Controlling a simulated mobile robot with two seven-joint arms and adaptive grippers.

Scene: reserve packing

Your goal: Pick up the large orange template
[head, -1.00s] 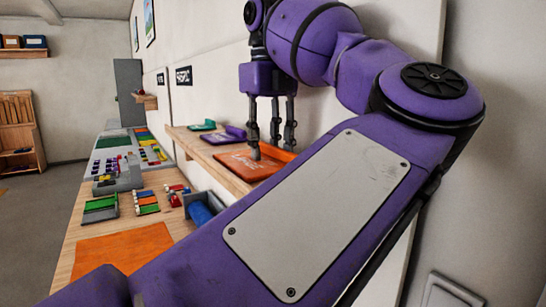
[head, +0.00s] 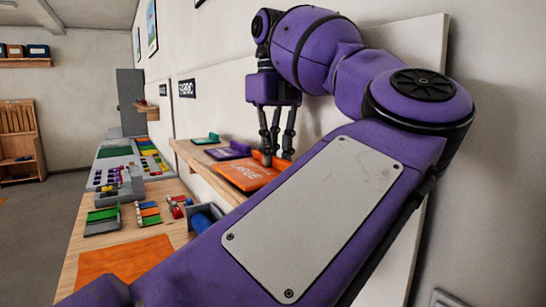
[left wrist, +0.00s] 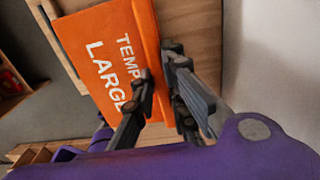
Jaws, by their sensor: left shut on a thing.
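The large orange template (head: 240,174) is a flat orange plate with white lettering at the near end of the wooden wall shelf. In the left wrist view the template (left wrist: 84,36) reads "TEMP... LARGE" and has a raised ridge along one edge. My left gripper (head: 275,159) reaches down to the template's wall-side edge. In the left wrist view its fingers (left wrist: 158,75) stand on either side of the ridge, shut on it. Whether the template is clear of the shelf is hard to tell. My right gripper is not in view.
A purple template (head: 228,152) and a green template (head: 206,139) lie farther along the shelf (head: 190,150). The wall is close on the right.

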